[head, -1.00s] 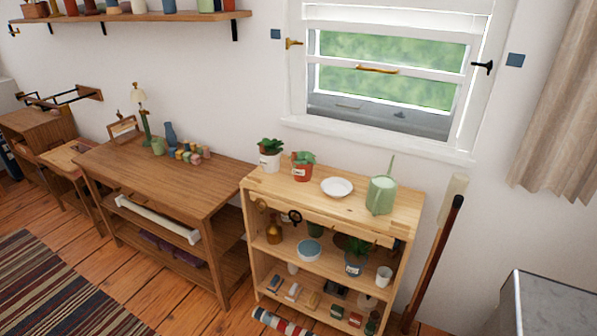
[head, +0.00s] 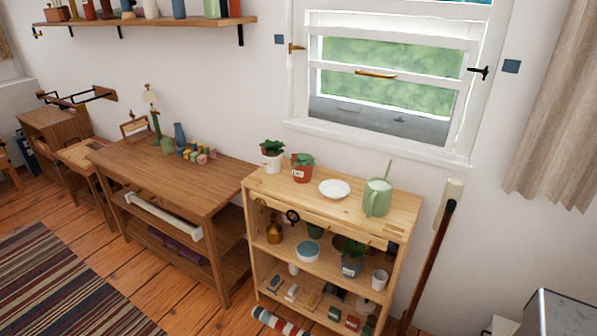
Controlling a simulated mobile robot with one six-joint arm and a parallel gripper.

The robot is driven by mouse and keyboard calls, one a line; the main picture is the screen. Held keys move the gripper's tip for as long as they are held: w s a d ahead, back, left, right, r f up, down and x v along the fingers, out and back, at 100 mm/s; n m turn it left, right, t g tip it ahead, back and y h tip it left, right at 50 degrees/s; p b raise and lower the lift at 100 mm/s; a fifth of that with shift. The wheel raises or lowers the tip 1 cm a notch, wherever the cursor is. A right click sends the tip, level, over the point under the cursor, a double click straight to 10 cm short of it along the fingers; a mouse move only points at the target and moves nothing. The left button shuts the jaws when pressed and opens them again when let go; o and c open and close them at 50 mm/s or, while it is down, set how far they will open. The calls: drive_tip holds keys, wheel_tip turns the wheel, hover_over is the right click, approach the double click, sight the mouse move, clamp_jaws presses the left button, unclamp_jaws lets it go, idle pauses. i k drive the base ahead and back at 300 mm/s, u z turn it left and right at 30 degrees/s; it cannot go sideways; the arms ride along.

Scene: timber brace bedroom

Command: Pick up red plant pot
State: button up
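The red plant pot (head: 301,174) holds a small green plant and carries a pale label. It stands upright on the top of the light wooden shelf unit (head: 352,211), towards the back left. A white plant pot (head: 271,163) with a similar plant stands just left of it. A white plate (head: 334,189) lies to its right. My gripper is not in the head view, so its state does not show.
A green watering can (head: 377,197) stands at the right of the shelf top. A darker wooden table (head: 185,189) adjoins on the left. A long-handled tool (head: 433,255) leans at the right. A striped rug (head: 62,285) and bare floor lie front left.

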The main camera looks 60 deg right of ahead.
sight(302, 164)
drive_tip(key=z, duration=0.1)
drive_tip(key=i, duration=0.95)
drive_tip(key=u, duration=0.05)
